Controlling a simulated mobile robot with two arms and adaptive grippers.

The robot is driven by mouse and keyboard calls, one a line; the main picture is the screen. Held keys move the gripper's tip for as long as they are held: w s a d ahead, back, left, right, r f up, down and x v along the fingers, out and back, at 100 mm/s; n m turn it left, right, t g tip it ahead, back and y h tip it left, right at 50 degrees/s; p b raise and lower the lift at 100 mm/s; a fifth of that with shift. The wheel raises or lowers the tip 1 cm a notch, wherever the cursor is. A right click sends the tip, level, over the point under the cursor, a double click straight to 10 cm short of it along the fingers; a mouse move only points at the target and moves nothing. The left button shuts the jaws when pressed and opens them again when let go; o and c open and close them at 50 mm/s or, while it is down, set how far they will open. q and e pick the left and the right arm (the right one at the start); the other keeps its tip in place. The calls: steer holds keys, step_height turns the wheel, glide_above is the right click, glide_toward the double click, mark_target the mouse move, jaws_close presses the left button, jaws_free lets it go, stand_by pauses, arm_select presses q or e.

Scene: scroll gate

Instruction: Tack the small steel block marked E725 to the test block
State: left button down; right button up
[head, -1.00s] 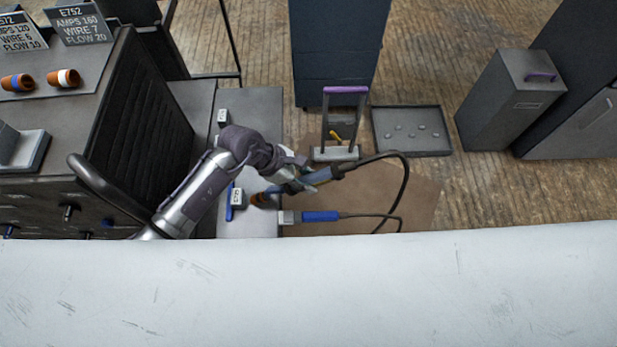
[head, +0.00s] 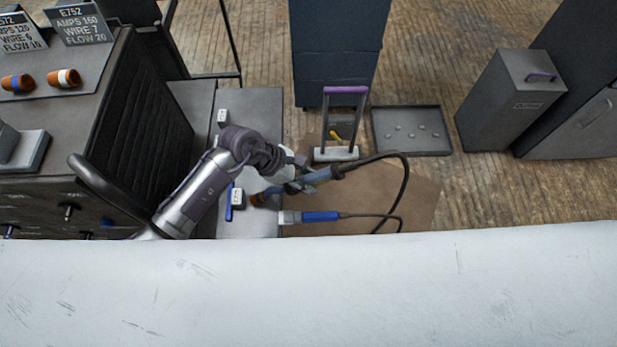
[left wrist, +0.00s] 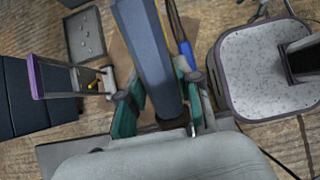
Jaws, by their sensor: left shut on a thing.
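My left gripper (head: 298,184) is shut on the blue-grey handle of a welding torch (head: 318,176). The handle (left wrist: 148,50) stands between the teal fingers (left wrist: 158,108) in the left wrist view. The torch's orange nozzle points left, close to a small block with a white label (head: 237,197) on the grey bench (head: 262,112). A blue piece (head: 228,203) is beside that block. Another small labelled block (head: 222,116) lies farther back on the bench. Both labels are too small to read, so I cannot tell which is E725. My right gripper is not in view.
A blue-handled clamp (head: 320,216) with a cable lies at the bench's right edge. A purple-handled stand (head: 346,90) and a shallow tray (head: 411,110) are behind it. A dark cabinet (head: 140,120) with settings signs stands left. A pale surface (head: 320,285) fills the front.

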mark_target(340, 166)
arm_select(q)
steer(key=shift+w+a+r, duration=0.3)
steer(key=shift+w+a, duration=0.05)
steer(key=shift+w, duration=0.1)
steer(key=shift+d+r+p, duration=0.5)
steer(key=shift+d+r, duration=0.3)
steer(key=shift+d+r+p, duration=0.25)
steer(key=shift+d+r, duration=0.2)
steer(key=shift+d, duration=0.4)
steer(key=shift+d+r+p, duration=0.25)
steer(key=shift+d+r, duration=0.2)
steer(key=shift+d, duration=0.35)
steer(key=shift+s+d+r+p, duration=0.15)
steer(key=shift+d+r, duration=0.2)
steer(key=shift+d, duration=0.2)
steer(key=shift+w+d+r+p, duration=0.15)
steer(key=shift+d+r, duration=0.15)
steer(key=shift+d, duration=0.2)
steer(key=shift+s+d+r+p, duration=0.15)
steer(key=shift+d+r, duration=0.2)
steer(key=shift+d, duration=0.2)
